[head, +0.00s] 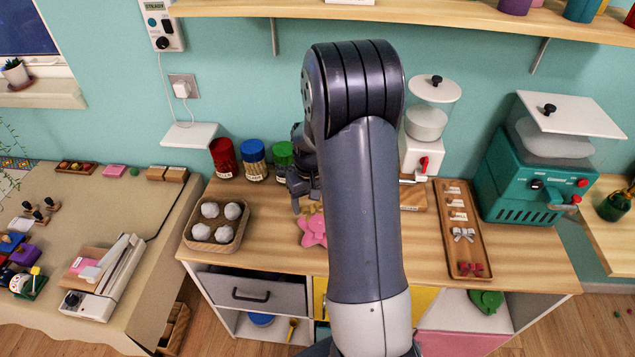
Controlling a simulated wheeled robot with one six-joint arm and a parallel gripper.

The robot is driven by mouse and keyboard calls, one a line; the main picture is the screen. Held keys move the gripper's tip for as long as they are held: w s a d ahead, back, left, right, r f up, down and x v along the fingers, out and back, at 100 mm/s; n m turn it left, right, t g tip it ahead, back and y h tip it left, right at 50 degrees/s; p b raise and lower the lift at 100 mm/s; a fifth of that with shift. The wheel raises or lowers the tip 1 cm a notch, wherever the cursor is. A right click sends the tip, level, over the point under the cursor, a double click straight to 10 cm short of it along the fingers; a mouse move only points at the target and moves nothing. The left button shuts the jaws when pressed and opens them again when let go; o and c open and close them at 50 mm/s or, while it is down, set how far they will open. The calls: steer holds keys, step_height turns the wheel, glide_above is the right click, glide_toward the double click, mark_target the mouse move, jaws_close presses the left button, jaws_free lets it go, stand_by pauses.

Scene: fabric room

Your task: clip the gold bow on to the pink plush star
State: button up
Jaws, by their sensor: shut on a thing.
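The pink plush star (313,231) lies on the wooden counter, partly hidden on its right by my arm. My gripper (306,208) is just behind and above the star, pointing down. It is shut on the gold bow (312,209), a small yellowish shape at the fingertips. My arm and fingers hide much of the bow. I cannot tell whether the bow touches the star.
A long wooden tray (456,191) on the right holds silver bows (463,234) and red bows (471,268). A square tray (195,239) of white balls stands left of the star. Red, blue and green-lidded jars (254,160) stand behind. Two machines stand at the back right.

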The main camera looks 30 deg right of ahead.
mark_target(320, 222)
steer(key=shift+s+d+r, duration=0.2)
steer(key=shift+d+r, duration=0.65)
steer(key=shift+d, duration=0.3)
steer(key=shift+f+b, duration=2.2)
steer(key=shift+f, duration=1.3)
steer(key=shift+f+b, duration=0.55)
steer(key=shift+b, duration=0.1)
steer(key=o, duration=0.8)
steer(key=shift+c, duration=0.2)
steer(key=shift+r, duration=0.1)
step_height(320, 222, up, 11)
steer(key=shift+f+b, duration=0.15)
steer(key=shift+b, duration=0.3)
